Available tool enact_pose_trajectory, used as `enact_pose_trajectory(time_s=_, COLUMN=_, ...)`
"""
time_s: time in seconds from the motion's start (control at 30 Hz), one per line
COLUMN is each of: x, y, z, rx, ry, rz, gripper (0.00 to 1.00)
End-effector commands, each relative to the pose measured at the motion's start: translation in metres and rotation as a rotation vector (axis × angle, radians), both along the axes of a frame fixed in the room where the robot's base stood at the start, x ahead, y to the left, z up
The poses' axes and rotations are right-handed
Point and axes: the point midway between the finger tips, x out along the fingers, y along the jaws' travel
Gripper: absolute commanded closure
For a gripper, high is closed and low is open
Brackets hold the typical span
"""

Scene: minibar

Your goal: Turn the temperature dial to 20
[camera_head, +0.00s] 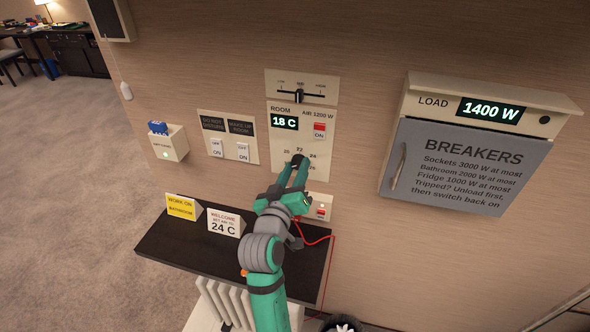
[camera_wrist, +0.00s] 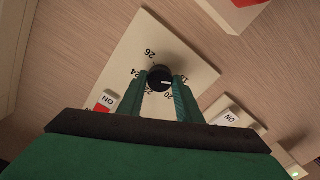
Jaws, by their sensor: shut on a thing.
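The temperature dial (camera_wrist: 158,73) is a black round knob on the cream ROOM panel (camera_head: 276,141). In the wrist view its white mark points right, towards the partly hidden 18. The ring of numbers around it is partly covered by my fingers. The panel's display (camera_head: 284,122) reads 18 C. My gripper (camera_head: 299,172) reaches up to the panel, and its two green fingers are closed on the sides of the dial. The fingers also show in the wrist view (camera_wrist: 159,88). In the head view the gripper hides the dial's lower part.
A slider (camera_head: 299,95) and a red ON switch (camera_head: 319,129) sit above the dial. Below, a dark shelf (camera_head: 190,245) holds a yellow card (camera_head: 183,207) and a WELCOME 24 C card (camera_head: 225,222).

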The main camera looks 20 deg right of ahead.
Motion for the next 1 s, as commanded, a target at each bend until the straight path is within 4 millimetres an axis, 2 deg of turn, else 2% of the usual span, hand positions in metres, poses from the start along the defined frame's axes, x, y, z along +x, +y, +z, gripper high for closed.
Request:
enact_pose_trajectory(time_s=0.37, x=0.0003, y=0.0017, z=0.0002, rx=0.178, ry=-0.121, rz=0.003, gripper=0.91)
enact_pose_trajectory(time_s=1.0, x=0.0003, y=0.0026, z=-0.0002, rx=0.658, ry=-0.443, rz=0.003, gripper=0.91)
